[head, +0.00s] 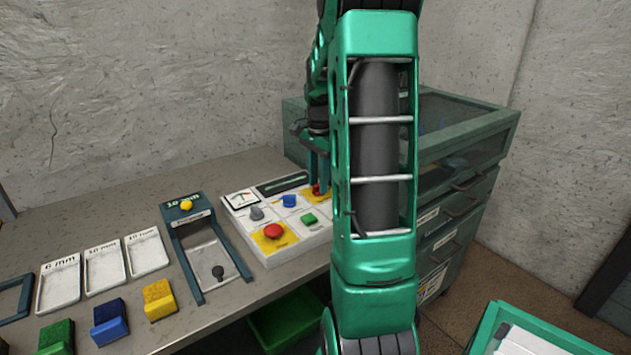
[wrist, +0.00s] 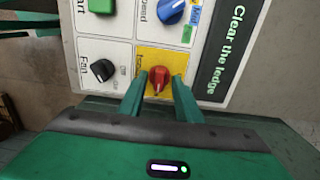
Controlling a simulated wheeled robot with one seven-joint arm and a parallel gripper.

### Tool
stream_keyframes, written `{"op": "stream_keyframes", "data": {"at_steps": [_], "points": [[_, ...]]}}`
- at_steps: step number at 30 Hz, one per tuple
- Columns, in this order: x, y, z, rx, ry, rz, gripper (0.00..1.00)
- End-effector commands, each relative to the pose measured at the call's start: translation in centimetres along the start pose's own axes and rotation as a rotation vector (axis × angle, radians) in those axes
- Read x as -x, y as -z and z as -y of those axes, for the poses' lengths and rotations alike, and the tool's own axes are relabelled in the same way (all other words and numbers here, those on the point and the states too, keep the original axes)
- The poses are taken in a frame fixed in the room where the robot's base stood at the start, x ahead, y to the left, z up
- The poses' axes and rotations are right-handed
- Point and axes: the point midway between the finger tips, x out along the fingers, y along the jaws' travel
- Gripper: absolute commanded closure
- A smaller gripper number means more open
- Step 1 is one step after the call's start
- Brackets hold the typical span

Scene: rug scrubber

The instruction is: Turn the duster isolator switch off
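The isolator switch appears to be the red rotary knob (wrist: 159,80) on a yellow plate of the white control panel (wrist: 119,54); its label is too blurred and hidden to read. In the wrist view its pale pointer mark lies roughly along the picture's vertical. My gripper (wrist: 159,84) is open, one finger on each side of the knob, with narrow gaps apparent. Contact cannot be told. In the head view the red knob (head: 317,189) shows only partly, at the panel's far right, behind my gripper's fingers.
A black fan knob (wrist: 103,69), blue speed knob (wrist: 171,10) and green start button (wrist: 102,5) sit close by. A red mushroom button (head: 273,231) is at the panel's near left. A green cabinet (head: 462,190) stands right of the bench.

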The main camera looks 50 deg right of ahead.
Motion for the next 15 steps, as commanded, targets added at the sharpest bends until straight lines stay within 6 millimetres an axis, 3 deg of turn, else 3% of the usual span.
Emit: {"op": "stream_keyframes", "data": {"at_steps": [6,10,15], "points": [[0.00,0.01,0.01,0.000,0.000,0.000,0.71],[0.01,0.01,0.02,0.000,0.001,0.000,1.00],[0.03,0.01,0.06,0.001,0.001,-0.001,1.00]]}}
